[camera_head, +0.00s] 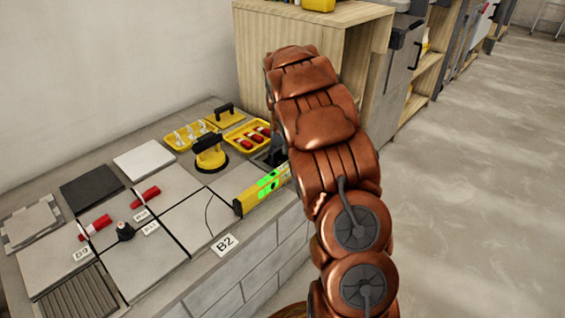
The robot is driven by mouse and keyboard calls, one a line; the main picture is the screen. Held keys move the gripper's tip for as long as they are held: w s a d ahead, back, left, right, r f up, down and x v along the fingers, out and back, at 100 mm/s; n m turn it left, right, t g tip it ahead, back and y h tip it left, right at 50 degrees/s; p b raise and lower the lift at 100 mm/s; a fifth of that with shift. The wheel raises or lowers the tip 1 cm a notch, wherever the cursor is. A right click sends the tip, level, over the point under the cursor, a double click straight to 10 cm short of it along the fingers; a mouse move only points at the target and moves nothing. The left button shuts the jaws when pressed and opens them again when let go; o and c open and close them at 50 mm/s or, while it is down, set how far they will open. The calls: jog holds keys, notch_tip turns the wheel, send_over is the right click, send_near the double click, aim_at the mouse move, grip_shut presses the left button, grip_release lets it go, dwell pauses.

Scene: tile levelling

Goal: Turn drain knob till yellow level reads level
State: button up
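The yellow level (245,203) lies along the front edge of the tiled bench, its right end reaching behind my arm. Its side shows a lit green display (267,185), whose reading is too small to make out. A small black knob (125,231) stands on a grey tile at the left, near a white label; I cannot tell for sure that it is the drain knob. My gripper (271,155) shows only as a dark part beside my copper-coloured arm, near the level's far side. Its fingers are mostly hidden, so I cannot tell whether it touches or holds anything.
A yellow suction lifter (209,153) stands on the tiles, left of a yellow tray (247,134) with red items. Two red-handled pieces (97,226) (146,197) lie near the knob. A B2 label (225,244) sits at the front edge. A wooden cabinet (340,20) stands behind.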

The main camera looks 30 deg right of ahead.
jog(key=shift+c, duration=0.5)
grip_shut()
jog(key=shift+r+p, duration=0.15)
jog(key=shift+p, duration=0.35)
jog(key=shift+r+m+p, duration=0.2)
jog(key=shift+m+p, duration=0.4)
jog(key=shift+p, duration=0.35)
jog(key=m+p, duration=0.2)
jog(key=p, duration=0.1)
jog(key=shift+p, duration=0.4)
jog(key=m+p, duration=0.3)
jog(key=p, duration=0.1)
jog(key=shift+f+m+p, duration=0.15)
jog(key=shift+m+p, duration=0.65)
jog(key=shift+m, duration=0.15)
jog(key=shift+f+m+p, duration=0.1)
jog(key=shift+m+p, duration=0.7)
jog(key=shift+m, duration=0.15)
jog(key=shift+d, duration=0.1)
